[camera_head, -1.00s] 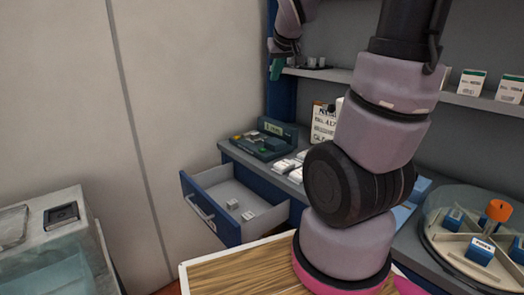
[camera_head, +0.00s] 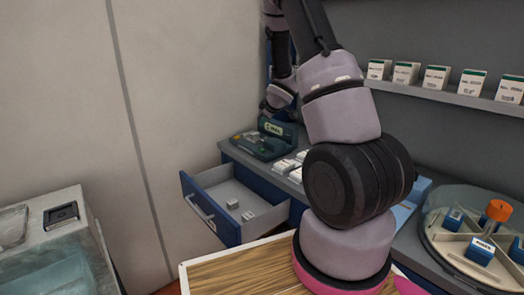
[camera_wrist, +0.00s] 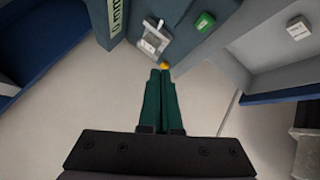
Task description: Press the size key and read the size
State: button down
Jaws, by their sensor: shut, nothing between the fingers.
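The dark green device (camera_head: 262,143) stands on the left end of the blue counter, its lit display (camera_head: 275,128) too small to read there. In the wrist view the display (camera_wrist: 117,15) is cut by the edge; the end of its text looks like "0 mm". A yellow-orange key (camera_wrist: 165,66) shows right at my fingertips, and a green key (camera_wrist: 204,21) lies farther right. My gripper (camera_wrist: 162,73) is shut and empty, its green fingers pointing at the yellow-orange key. I cannot tell whether they touch it. In the head view my wrist hangs just above the device.
An open drawer (camera_head: 208,208) with small white boxes juts out below the device. White boxes stand on the shelf (camera_head: 450,97). A round divided tray (camera_head: 437,243) is at right. A wooden board (camera_head: 225,272) lies in front. A pale wall is at left.

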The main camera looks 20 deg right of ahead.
aim_at(264, 150)
jog(key=shift+f, duration=0.15)
jog(key=shift+f, duration=4.3)
jog(key=shift+f, duration=0.4)
